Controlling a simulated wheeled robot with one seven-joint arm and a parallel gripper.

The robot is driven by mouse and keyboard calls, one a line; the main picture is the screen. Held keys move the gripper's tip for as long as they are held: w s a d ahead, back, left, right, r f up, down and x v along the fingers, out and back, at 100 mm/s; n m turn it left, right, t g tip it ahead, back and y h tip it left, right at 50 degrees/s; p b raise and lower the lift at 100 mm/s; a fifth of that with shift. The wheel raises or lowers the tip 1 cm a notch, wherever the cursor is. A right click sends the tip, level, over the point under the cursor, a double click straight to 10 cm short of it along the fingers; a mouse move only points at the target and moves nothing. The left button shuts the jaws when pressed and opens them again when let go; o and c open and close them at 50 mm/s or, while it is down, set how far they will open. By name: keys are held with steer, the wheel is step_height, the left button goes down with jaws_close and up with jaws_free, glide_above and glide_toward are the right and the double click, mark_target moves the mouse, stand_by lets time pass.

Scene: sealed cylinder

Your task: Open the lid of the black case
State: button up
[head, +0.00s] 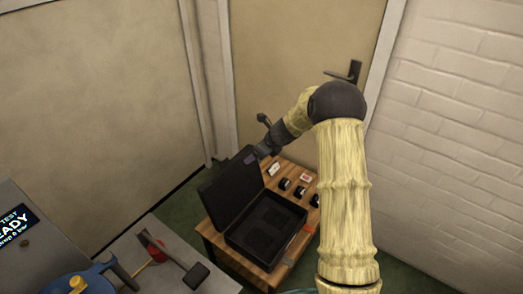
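The black case (265,232) sits on a small wooden table (213,238). Its lid (229,187) stands raised, tilted up on the left side of the case, and the dark inside of the base is visible. My arm reaches in from the lower right and bends over to the left. My gripper (262,152) is at the upper right corner of the lid, very close to it or touching. The fingers are small and dark against the lid, so I cannot tell whether they are open or shut.
Several small items, including a red-and-white box (305,178), lie on the table right of the case. Behind are a door with a dark handle (345,73) and a brick wall (455,130).

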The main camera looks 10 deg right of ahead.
steer(key=v, duration=0.3)
steer(key=c, duration=0.3)
steer(key=shift+s+r+n, duration=0.15)
steer(key=shift+s+n, duration=0.05)
steer(key=shift+n, duration=0.1)
steer(key=c, duration=0.3)
steer(key=s+n, duration=0.2)
steer(key=s+r+n, duration=0.1)
steer(key=s, duration=0.1)
steer(key=s+r+n+g+h, duration=0.1)
steer(key=s+n, duration=0.1)
steer(key=shift+s+a+r+n, duration=0.2)
steer(key=shift+a+r+n, duration=0.05)
steer(key=shift+n, duration=0.05)
jaws_close()
steer(key=s+d+r+n+h, duration=0.1)
steer(key=s+r+n+h, duration=0.1)
steer(key=s+n, duration=0.8)
steer(key=s+d+r+n+g+h, duration=0.1)
steer(key=s+d+r+n+h, duration=0.1)
steer(key=s+n, duration=0.9)
steer(key=s, duration=0.4)
steer(key=shift+s+r+g, duration=0.3)
steer(key=shift+s+r, duration=0.05)
steer(key=shift+r, duration=0.05)
